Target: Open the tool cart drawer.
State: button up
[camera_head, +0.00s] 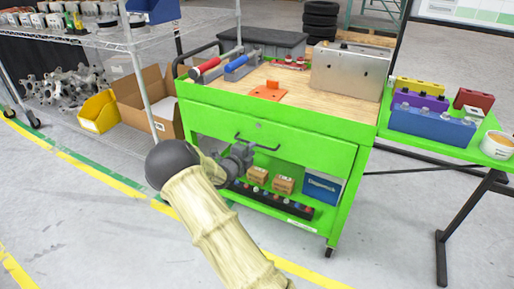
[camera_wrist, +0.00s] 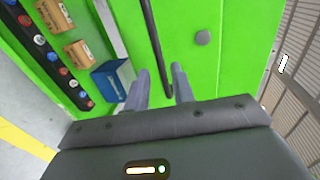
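The green tool cart (camera_head: 352,165) stands in the middle of the head view. Its drawer front (camera_head: 310,150) looks flush with the cart body. A dark bar handle (camera_head: 268,148) runs across the drawer front, below a small round lock (camera_head: 258,125). My gripper (camera_head: 242,152) is at the left part of the handle. In the wrist view, the two fingers of my gripper (camera_wrist: 163,82) are apart, and the handle (camera_wrist: 151,35) runs down between them. Contact between fingers and handle cannot be told. The drawer front (camera_wrist: 240,30) and lock (camera_wrist: 203,38) show beyond.
The open shelf below the drawer holds cardboard boxes (camera_head: 284,184), a blue box (camera_head: 322,187) and a black strip (camera_head: 270,199). A wire rack (camera_head: 145,70) with a yellow bin (camera_head: 98,112) stands left. A green table (camera_head: 440,146) stands right. The floor in front is clear.

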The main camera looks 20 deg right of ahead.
jog(key=b+x, duration=0.1)
jog(key=x, duration=0.4)
jog(key=shift+w+d, duration=0.25)
jog(key=shift+d, duration=0.1)
grip_shut()
